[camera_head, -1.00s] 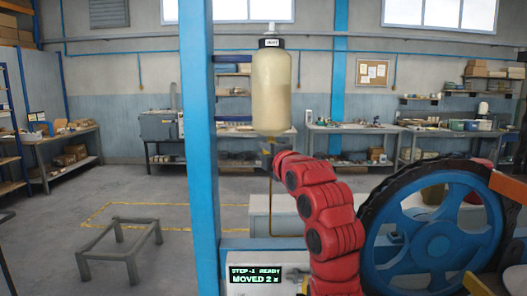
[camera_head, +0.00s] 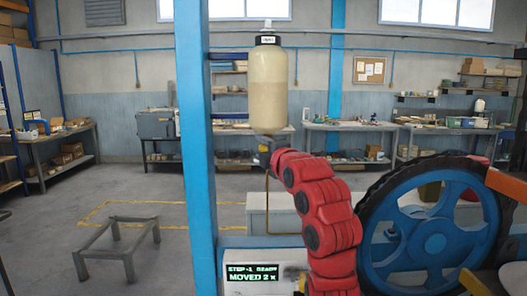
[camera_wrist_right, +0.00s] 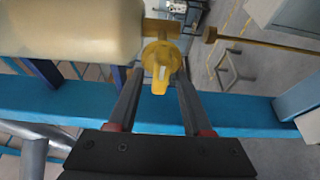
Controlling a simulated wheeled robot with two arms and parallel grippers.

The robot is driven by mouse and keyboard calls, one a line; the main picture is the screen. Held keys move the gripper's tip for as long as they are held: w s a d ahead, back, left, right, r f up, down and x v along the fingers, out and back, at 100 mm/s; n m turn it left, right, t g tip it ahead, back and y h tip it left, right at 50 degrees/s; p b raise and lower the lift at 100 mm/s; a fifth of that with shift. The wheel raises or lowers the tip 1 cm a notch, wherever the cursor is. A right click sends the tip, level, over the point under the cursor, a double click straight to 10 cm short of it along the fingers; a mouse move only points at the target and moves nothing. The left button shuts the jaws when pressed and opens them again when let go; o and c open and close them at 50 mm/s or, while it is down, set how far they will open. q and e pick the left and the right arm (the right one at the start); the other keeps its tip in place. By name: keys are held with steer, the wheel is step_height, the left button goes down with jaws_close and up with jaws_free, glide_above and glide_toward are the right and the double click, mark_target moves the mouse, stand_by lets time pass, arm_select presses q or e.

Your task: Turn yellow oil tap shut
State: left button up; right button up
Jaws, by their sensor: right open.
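The yellow oil tap (camera_wrist_right: 160,66) sits below the neck of the oil bottle (camera_wrist_right: 70,28) in the right wrist view, its handle pointing toward my wrist. My right gripper (camera_wrist_right: 160,84) is open, with one finger on each side of the handle. I cannot tell whether a finger touches it. In the head view the cream oil bottle (camera_head: 267,88) with a black cap hangs beside a blue post, and my right gripper (camera_head: 266,146) is just under it, mostly hidden by my red arm. The tap is barely visible there. My left gripper is not in view.
A blue post (camera_head: 195,150) stands left of the bottle. A thin brown pipe (camera_head: 267,205) runs down below it. A large blue wheel (camera_head: 430,228) with a black rim stands at the right. A display (camera_head: 252,273) reads "MOVED 2 x". A low grey frame (camera_head: 118,240) stands on open floor.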

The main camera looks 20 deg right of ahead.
steer(key=shift+s+b, duration=0.3)
steer(key=shift+s, duration=0.2)
steer(key=s+d+b, duration=0.2)
steer(key=s+b, duration=0.3)
steer(key=s, duration=1.1)
steer(key=shift+s, duration=0.15)
